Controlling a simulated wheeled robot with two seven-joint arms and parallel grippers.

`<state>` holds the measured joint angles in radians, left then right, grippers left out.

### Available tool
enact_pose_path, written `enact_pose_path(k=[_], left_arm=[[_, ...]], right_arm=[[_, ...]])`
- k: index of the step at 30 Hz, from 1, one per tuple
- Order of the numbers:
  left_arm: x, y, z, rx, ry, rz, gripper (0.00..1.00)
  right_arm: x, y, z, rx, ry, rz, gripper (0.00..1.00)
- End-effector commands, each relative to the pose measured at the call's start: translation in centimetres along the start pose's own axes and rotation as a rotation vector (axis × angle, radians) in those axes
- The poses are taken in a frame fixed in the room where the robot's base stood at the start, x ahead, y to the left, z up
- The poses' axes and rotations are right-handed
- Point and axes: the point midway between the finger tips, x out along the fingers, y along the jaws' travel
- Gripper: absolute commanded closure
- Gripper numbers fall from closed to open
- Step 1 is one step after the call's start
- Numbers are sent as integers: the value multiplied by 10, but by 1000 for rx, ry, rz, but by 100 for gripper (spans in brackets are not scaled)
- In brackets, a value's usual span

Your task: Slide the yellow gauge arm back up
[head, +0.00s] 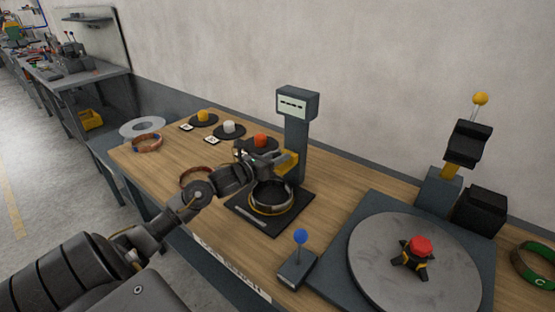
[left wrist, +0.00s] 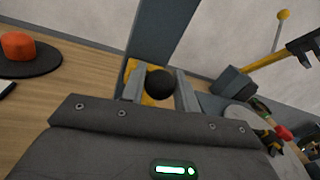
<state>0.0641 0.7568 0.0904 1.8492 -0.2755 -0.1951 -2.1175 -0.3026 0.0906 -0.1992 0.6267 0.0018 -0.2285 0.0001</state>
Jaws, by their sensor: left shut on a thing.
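The yellow gauge arm (head: 290,163) sits on the grey gauge column (head: 297,135), above a dark base plate (head: 248,214). A coil ring (head: 271,198) lies on that plate, below the arm. My left gripper (head: 280,159) is at the arm, in front of the column. In the left wrist view a black knob (left wrist: 160,83) is between its two fingers, with the yellow arm (left wrist: 131,70) just behind. The gripper is shut on this knob. My right gripper is in neither view.
A blue-knobbed lever (head: 300,237) and a round turntable (head: 370,265) with a red-topped hub (head: 420,246) stand to the right. Small discs with orange (head: 261,141), white and yellow knobs are at the back. A copper coil (head: 195,178) lies left of the gauge.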

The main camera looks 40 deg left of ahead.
Motion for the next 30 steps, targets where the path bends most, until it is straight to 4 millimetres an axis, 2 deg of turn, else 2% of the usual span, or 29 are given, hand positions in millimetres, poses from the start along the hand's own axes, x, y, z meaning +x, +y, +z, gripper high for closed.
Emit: enact_pose_path(k=[1, 2, 6, 17, 20, 30], left_arm=[[0, 1, 8, 2, -17, 2, 100], [0, 1, 8, 2, -18, 3, 67], [0, 1, 7, 1, -15, 2, 50], [-5, 1, 2, 2, -7, 2, 50], [-17, 2, 0, 2, -6, 2, 50], [-77, 1, 0, 3, -6, 2, 50]], right_arm=[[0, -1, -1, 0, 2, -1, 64], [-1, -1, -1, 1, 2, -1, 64], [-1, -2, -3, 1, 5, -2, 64], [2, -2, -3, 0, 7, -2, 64], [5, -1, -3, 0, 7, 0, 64], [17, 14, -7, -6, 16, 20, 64]])
